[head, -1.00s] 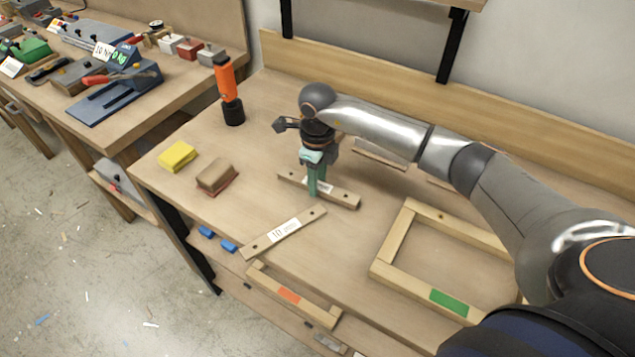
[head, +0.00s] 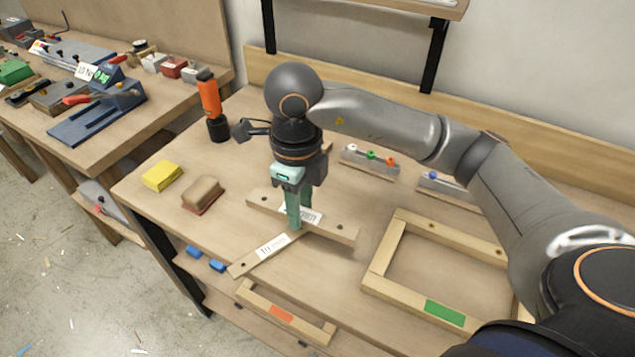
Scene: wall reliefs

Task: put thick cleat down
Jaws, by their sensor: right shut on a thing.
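The thick cleat, a light wooden bar with a white label (head: 335,231), is in the middle of the head view. My right gripper (head: 294,222) is shut on it near its middle, with green fingers in front of the label. The cleat looks raised above the workbench (head: 230,260), though the exact gap is hard to tell. Below it lies a second wooden bar labelled 10 mm (head: 252,262), partly hidden by the held cleat and my fingers. My left gripper is not in view.
A wooden frame with a green patch (head: 378,278) lies to the right. A brown sanding block (head: 202,194), a yellow block (head: 162,176) and an orange-handled tool (head: 211,105) stand to the left.

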